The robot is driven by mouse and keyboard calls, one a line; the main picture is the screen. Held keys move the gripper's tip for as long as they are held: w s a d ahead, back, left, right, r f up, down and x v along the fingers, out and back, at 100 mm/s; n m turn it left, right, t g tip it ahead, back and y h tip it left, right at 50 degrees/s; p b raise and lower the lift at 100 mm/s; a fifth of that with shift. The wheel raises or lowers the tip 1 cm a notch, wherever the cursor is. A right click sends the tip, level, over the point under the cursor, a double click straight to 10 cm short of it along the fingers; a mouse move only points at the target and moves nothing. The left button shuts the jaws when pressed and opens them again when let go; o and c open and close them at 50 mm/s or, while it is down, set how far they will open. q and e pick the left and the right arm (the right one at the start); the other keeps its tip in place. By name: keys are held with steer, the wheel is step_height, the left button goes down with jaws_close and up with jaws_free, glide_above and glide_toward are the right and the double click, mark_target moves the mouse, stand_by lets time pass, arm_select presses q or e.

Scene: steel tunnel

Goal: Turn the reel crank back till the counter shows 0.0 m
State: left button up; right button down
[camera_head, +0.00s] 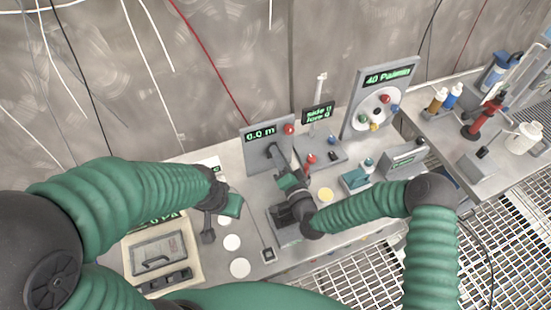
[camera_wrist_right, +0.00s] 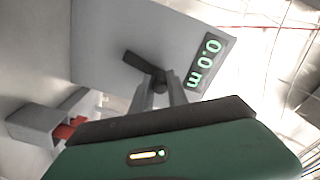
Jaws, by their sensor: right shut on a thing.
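The reel's grey upright panel (camera_head: 256,153) stands at the back of the bench. Its counter (camera_head: 262,133) reads 0.0 m in green, and the same reading shows in the right wrist view (camera_wrist_right: 206,62). A dark crank (camera_wrist_right: 138,63) sits on the panel's face. My right gripper (camera_head: 276,160) reaches up to the panel from the front. In the right wrist view its two fingers (camera_wrist_right: 162,92) are closed around the crank's dark knob (camera_wrist_right: 158,80). My left gripper (camera_head: 212,222) hangs over the bench at the left; its fingertips are too unclear to judge.
A panel with coloured knobs (camera_head: 378,108) and a small sign post (camera_head: 318,113) stand right of the reel. A case (camera_head: 160,253) lies at the left under my left arm. Pale discs (camera_head: 239,268) lie on the bench front. A side table (camera_head: 507,165) holds bottles.

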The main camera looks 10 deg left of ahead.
steer(key=shift+w+d+f+m, duration=0.2)
steer(key=shift+d+f+m, duration=0.2)
steer(key=shift+m, duration=0.2)
steer(key=shift+r+m, duration=0.15)
steer(key=shift+m, duration=0.15)
arm_select(q)
steer(key=shift+f, duration=0.65)
arm_select(e)
steer(key=c, duration=1.5)
jaws_free()
steer(key=shift+c, duration=0.2)
arm_select(q)
steer(key=shift+w+a+f, duration=0.1)
steer(key=shift+w+a, duration=0.05)
arm_select(e)
steer(key=shift+o, duration=1.2)
steer(key=shift+w+a, duration=0.1)
steer(key=shift+w, duration=0.05)
